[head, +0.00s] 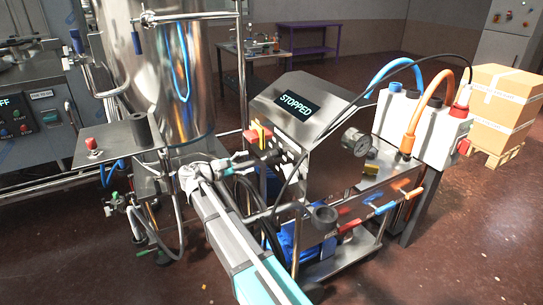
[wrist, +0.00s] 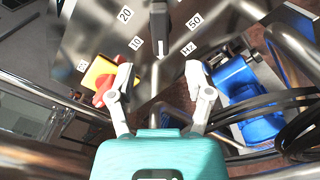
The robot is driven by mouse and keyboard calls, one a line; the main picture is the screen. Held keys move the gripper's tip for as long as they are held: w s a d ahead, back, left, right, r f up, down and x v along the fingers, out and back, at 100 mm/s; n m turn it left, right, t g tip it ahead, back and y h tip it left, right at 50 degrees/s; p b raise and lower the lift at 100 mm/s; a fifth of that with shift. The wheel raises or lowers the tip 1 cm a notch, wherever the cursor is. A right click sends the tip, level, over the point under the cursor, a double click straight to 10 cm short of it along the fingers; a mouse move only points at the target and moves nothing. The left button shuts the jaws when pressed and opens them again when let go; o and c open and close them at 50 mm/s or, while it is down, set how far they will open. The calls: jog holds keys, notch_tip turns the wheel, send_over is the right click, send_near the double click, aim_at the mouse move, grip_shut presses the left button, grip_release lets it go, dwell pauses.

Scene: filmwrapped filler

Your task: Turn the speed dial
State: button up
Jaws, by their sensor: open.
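The speed dial (wrist: 159,22) is a dark knob with a white pointer line at the top middle of the wrist view. It sits on a metal panel with printed marks 10, 20, 50 and Hz around it. My gripper (wrist: 160,78) is open, its two light fingers apart with nothing between them. The dial lies ahead of the gap, apart from the fingertips. In the head view my gripper (head: 238,162) is at the front of the steel control cabinet (head: 330,120), whose screen reads STOPPED. I cannot make out the dial clearly there.
A red and yellow switch (wrist: 98,80) is close left of my left finger; it also shows in the head view (head: 260,135). A blue motor (wrist: 240,85), dark hoses (wrist: 300,125) and metal rails lie near the right finger. A steel tank (head: 170,80) stands behind.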

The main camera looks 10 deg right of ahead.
aim_at(267, 156)
jog(key=x, duration=0.9)
jog(key=shift+w+d, duration=0.1)
jog(key=shift+d, duration=0.25)
grip_shut()
